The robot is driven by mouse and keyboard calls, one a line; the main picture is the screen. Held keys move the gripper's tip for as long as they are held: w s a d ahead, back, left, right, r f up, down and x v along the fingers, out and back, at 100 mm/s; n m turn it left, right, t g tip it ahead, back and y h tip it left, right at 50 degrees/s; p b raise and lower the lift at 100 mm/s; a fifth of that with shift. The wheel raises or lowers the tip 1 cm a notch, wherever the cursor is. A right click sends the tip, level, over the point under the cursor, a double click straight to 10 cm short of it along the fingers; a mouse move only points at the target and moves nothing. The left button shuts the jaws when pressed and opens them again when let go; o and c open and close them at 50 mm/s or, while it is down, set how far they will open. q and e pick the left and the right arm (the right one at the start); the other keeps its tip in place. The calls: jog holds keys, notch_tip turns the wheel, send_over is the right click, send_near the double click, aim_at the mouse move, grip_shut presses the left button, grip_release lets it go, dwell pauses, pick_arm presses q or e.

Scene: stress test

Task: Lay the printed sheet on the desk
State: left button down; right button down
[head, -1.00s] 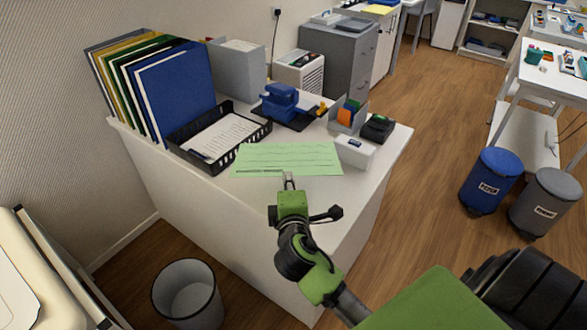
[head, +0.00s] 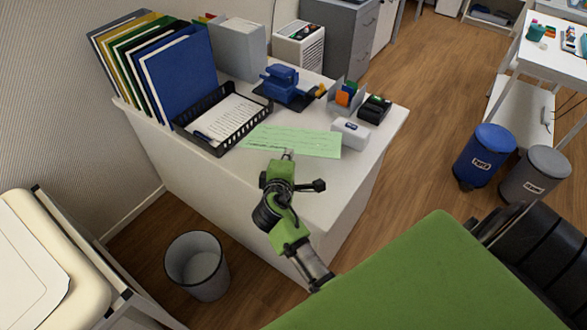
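The printed sheet (head: 295,141) is pale green with dark lines. It is level over the middle front of the white desk (head: 322,186), between the black tray and a small white box. My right gripper (head: 288,154) is at the middle of the sheet's near edge, its narrow fingertips together and apparently pinching that edge. I cannot tell whether the sheet touches the desk or hovers just above it. My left gripper is not in view.
On the desk stand upright folders (head: 180,85), a black tray (head: 243,136) with white paper, a blue hole punch (head: 284,84), a white box (head: 350,134) and a black item (head: 374,109). A waste bin (head: 197,266) is on the floor. The desk's near right part is clear.

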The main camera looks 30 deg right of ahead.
notch_tip(320, 180, down, 8)
jog(key=b, duration=0.6)
jog(key=shift+f+b, duration=0.1)
jog(key=shift+b, duration=0.25)
jog(key=c, duration=2.4)
grip_release()
jog(key=shift+c, duration=0.2)
jog(key=p+v, duration=0.3)
jog(key=v, duration=0.5)
jog(key=shift+a+f, duration=0.1)
jog(key=shift+a, duration=0.05)
